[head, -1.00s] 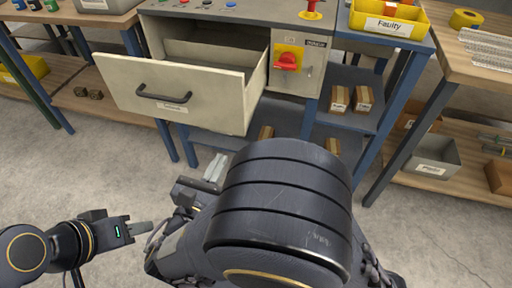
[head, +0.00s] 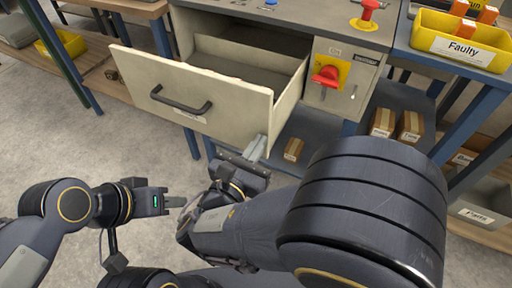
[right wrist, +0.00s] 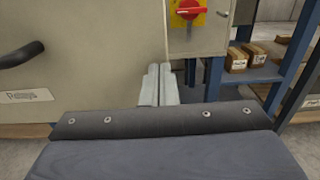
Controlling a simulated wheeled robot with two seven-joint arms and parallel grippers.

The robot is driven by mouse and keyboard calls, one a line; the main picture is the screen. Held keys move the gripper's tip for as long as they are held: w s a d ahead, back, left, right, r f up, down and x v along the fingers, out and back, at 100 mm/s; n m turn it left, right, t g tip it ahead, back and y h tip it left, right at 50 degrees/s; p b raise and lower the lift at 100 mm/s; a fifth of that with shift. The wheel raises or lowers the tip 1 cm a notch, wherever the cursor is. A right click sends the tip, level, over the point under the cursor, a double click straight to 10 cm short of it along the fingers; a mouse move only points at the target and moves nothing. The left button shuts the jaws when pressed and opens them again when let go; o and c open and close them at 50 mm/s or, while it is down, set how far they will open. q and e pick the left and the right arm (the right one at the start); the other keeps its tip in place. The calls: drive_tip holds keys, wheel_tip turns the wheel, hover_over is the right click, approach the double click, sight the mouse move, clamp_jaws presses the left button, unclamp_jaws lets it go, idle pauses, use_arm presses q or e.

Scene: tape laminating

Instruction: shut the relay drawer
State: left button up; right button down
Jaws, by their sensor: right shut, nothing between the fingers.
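The relay drawer (head: 228,101) is a beige drawer pulled well out of its cabinet, with a dark bar handle (head: 180,103) and a small label on its front. The part of its inside that shows looks empty. The drawer front also fills the left of the right wrist view (right wrist: 80,65). My right gripper (head: 257,147) is shut and empty, its tips close to the front's lower right corner. In the right wrist view the paired fingers (right wrist: 158,86) overlap the front's right edge; I cannot tell if they touch. My left gripper (head: 175,201) is low at the left, away from the drawer, seen side-on.
A red switch on a yellow plate (head: 327,76) sits right of the drawer. A yellow "Faulty" bin (head: 461,44) stands on the blue-framed bench at right. Small boxes (head: 383,122) lie on the shelf below. Grey floor is open at left.

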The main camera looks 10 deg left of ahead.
drive_tip(key=shift+w, duration=0.1)
idle(0.3)
drive_tip(key=p, duration=0.2)
approach(297, 82)
drive_tip(key=x, duration=0.4)
drive_tip(key=f+x, duration=0.1)
drive_tip(key=x, duration=0.2)
drive_tip(key=f+x, duration=0.1)
drive_tip(key=x, duration=0.3)
drive_tip(key=shift+w+a, duration=0.1)
drive_tip(key=shift+w, duration=0.35)
drive_tip(key=shift+w+r, duration=0.1)
drive_tip(key=shift+w, duration=0.1)
drive_tip(key=shift+r, duration=0.1)
